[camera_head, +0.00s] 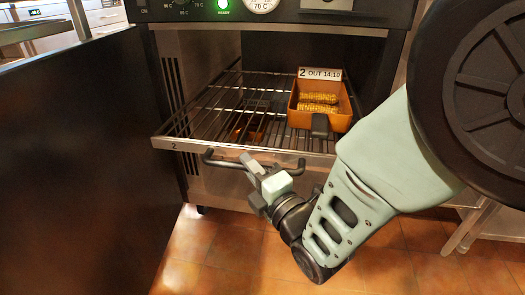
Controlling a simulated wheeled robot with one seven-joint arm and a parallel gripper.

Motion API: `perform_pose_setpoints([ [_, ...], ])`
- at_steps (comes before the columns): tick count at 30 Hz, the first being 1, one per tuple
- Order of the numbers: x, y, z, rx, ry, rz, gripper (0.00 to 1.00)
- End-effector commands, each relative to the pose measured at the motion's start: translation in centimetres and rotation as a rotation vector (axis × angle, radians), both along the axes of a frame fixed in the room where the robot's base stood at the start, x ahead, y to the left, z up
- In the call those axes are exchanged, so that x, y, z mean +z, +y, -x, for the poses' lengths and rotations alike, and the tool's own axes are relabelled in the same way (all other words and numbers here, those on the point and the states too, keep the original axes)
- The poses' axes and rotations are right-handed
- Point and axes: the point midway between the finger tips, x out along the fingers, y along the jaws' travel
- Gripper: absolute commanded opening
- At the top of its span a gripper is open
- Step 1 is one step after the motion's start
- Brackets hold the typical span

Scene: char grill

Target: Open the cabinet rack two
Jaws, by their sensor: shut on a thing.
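The wire rack (217,96) labelled "2" sticks out of the open cabinet, its front edge (235,150) past the opening. A dark bar handle (292,169) runs below that front edge. My gripper (248,163) is at the left-middle of the handle and is shut on it. An orange-brown pan (341,121) with corn cobs (318,104) sits on the right part of the rack. A tag (320,73) reading "2 OUT 14:10" stands at the pan's back. My gripper's fingers are partly hidden by its own body.
The dark cabinet door (75,160) stands open at the left. The control panel (270,12) is above the opening, with a green light. A lower dish is dimly visible through the rack. Tiled floor (215,255) is clear in front. A metal stand (465,230) is at the right.

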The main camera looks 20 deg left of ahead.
Motion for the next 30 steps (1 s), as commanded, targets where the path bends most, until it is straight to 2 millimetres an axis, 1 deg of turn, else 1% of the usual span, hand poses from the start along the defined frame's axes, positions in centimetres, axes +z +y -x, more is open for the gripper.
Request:
perform_pose_setpoints([
  [1, -0.1, -0.2, 1.0, 0.003, 0.003, 0.003, 0.00],
  [6, -0.1, -0.9, 3.5, 0.001, 0.002, 0.004, 0.00],
  [12, -0.1, -1.3, 5.4, 0.001, 0.002, 0.003, 0.00],
  [18, -0.1, -1.5, 6.1, -0.001, 0.000, 0.002, 0.00],
  [28, -0.1, -1.5, 6.1, -0.001, 0.000, 0.002, 0.00],
  [29, -0.1, -1.5, 6.1, -0.001, 0.000, 0.002, 0.23],
  [30, -0.1, -1.5, 6.1, -0.001, 0.000, 0.002, 0.34],
])
